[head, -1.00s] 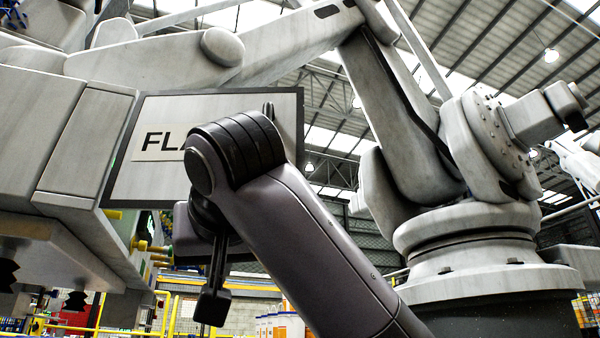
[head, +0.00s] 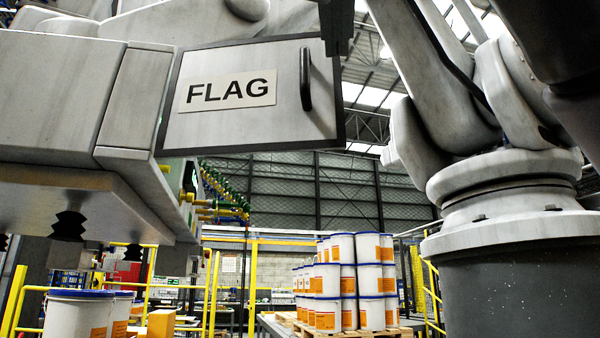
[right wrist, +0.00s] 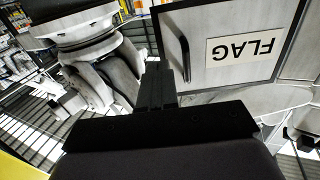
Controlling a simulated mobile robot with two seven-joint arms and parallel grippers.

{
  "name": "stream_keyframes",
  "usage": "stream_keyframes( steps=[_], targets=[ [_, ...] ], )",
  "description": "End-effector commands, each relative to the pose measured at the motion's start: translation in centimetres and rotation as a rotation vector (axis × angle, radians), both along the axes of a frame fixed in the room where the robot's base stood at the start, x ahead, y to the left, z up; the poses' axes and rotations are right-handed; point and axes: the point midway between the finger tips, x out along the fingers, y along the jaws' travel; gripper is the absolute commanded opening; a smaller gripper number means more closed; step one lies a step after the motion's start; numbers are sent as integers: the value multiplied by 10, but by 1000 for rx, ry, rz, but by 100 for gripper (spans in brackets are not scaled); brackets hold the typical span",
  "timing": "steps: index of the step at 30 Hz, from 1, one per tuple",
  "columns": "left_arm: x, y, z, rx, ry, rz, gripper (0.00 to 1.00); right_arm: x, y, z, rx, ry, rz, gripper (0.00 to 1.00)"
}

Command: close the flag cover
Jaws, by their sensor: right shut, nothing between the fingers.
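The flag cover (head: 235,122) is a pale grey panel with a dark frame, a white "FLAG" label and a black bar handle (head: 306,80) near its right edge. It stands swung out from the grey housing at its left side, with fittings showing below and behind it. The cover also shows upside down in the right wrist view (right wrist: 222,72), with its handle (right wrist: 183,36). My right gripper (head: 337,48) is at the top of the head view, by the cover's upper right corner, apart from the handle. Its fingers (right wrist: 155,75) are shut and empty. My left gripper is out of view.
A large grey robot arm on a round pedestal (head: 510,250) stands close on the right. Stacked pails (head: 345,270) sit on a pallet behind, and more pails (head: 85,312) stand lower left. Yellow rails (head: 253,285) cross the background. Open air lies below the cover.

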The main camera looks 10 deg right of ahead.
Motion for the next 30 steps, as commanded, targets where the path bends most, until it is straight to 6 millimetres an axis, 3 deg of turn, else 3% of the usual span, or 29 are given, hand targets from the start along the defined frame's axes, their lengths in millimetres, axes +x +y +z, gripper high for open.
stream_keyframes(
  steps=[10, 18, 30],
  targets=[
    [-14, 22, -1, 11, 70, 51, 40, 52, -16, 5, 0, 2, 2, 0],
    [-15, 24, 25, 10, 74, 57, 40, 84, -27, 5, 0, 2, 3, 0],
    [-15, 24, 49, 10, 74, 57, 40, 106, -34, 2, 0, 0, 1, 0]
  ],
)
